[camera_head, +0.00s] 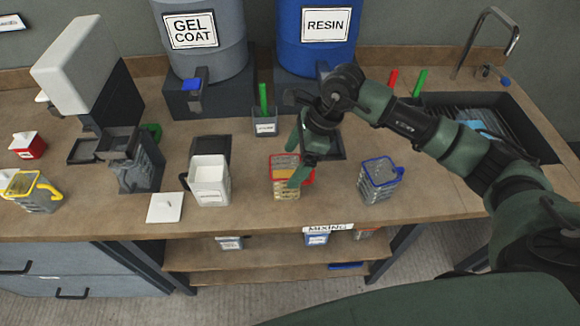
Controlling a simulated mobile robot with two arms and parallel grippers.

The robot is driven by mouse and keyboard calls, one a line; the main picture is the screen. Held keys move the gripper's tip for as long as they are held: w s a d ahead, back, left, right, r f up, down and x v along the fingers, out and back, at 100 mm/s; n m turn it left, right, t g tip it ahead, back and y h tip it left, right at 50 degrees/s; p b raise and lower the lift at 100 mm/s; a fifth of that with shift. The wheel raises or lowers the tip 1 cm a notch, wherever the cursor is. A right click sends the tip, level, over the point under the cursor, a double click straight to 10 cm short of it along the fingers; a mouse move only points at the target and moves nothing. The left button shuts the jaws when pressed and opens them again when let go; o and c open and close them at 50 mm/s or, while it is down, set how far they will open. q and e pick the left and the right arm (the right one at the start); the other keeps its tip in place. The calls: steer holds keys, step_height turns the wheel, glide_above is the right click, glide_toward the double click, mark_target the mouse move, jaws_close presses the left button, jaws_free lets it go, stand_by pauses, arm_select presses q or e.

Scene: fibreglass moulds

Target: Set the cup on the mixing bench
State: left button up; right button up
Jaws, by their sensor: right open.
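A clear cup with a red rim (282,184) and amber contents stands upright on the wooden bench (325,207), whose front edge carries a MIXING label. My right gripper (295,161) is open at this cup, its green fingers at the rim and partly hiding it. I cannot tell whether they touch it. A clear cup with a blue rim (379,184) stands to the right, and one with a yellow rim (32,194) stands at the far left. My left gripper is not in view.
A white container (209,181) and a white lid (165,208) are left of the red-rimmed cup. A grey dispenser (137,163) stands further left. GEL COAT (202,60) and RESIN (317,50) drums stand behind. A sink (520,125) is right. Bench front is clear between the cups.

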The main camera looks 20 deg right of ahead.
steer(key=b+v, duration=0.2)
steer(key=v, duration=0.7)
steer(key=shift+r+b, duration=0.2)
steer(key=shift+b, duration=0.2)
steer(key=shift+s+d, duration=0.1)
steer(key=shift+d, duration=0.05)
